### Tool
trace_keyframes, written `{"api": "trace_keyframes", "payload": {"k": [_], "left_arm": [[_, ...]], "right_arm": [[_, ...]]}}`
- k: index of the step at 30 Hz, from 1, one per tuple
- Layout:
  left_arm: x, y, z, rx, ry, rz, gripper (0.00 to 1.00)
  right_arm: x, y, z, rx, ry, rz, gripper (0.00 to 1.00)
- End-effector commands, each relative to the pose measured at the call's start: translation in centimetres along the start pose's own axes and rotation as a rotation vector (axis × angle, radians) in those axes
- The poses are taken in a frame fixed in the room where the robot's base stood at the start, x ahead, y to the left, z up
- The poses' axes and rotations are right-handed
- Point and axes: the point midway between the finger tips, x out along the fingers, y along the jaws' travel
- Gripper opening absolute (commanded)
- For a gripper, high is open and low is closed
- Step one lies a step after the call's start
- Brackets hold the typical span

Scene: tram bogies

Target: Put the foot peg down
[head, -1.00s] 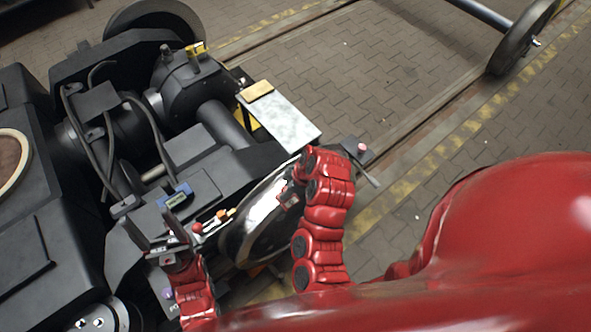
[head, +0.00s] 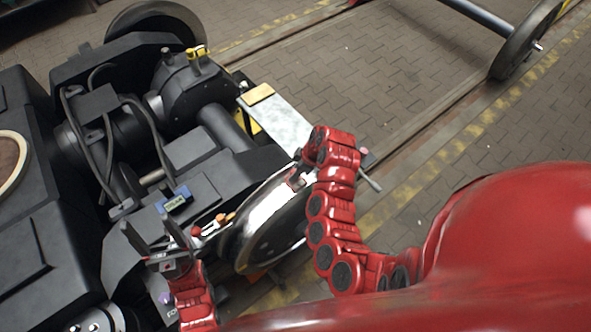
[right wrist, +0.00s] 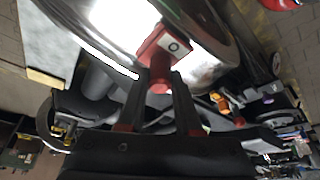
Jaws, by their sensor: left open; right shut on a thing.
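The foot peg seems to be the red block (right wrist: 170,44) with a circle mark and a short red stem, seen in the right wrist view. My right gripper (right wrist: 160,78) is shut on its stem. In the head view the red block (head: 299,179) shows small in front of the shiny wheel, partly hidden by my right arm. I cannot tell whether it touches the wheel. My left gripper (head: 156,238) is open and empty at the lower left, beside the dark bogie frame.
The shiny wheel (head: 268,215) stands beside the bogie (head: 45,230). A pale metal plate (head: 280,122) lies above it. A blue device with a display (head: 177,199) and small orange parts (head: 221,219) are near my left gripper.

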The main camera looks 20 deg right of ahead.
Motion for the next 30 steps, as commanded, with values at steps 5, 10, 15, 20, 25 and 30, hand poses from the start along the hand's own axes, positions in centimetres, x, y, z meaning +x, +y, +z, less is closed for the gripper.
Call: {"api": "trace_keyframes", "payload": {"k": [5,10,15,20,25,30], "left_arm": [[-0.3,0.0,0.0,0.000,0.000,0.000,0.67],[-0.3,0.0,0.1,0.000,0.000,0.000,0.67],[-0.3,0.0,0.1,0.000,0.000,0.000,0.67],[-0.3,0.0,0.0,0.000,0.000,0.000,0.67],[-0.2,0.0,0.0,0.000,0.000,0.000,0.67],[-0.8,0.0,0.1,0.000,0.000,0.000,0.67]], "right_arm": [[0.2,0.0,0.1,-0.001,0.000,0.001,0.00],[0.3,0.0,0.1,-0.001,0.000,0.002,0.51],[0.3,0.1,0.1,-0.001,0.000,0.002,0.63],[0.2,0.1,0.1,0.000,0.000,0.002,0.63],[-0.5,0.2,-0.1,0.000,0.001,0.007,0.63],[-2.9,0.3,-0.1,-0.001,0.003,0.011,0.63]]}}
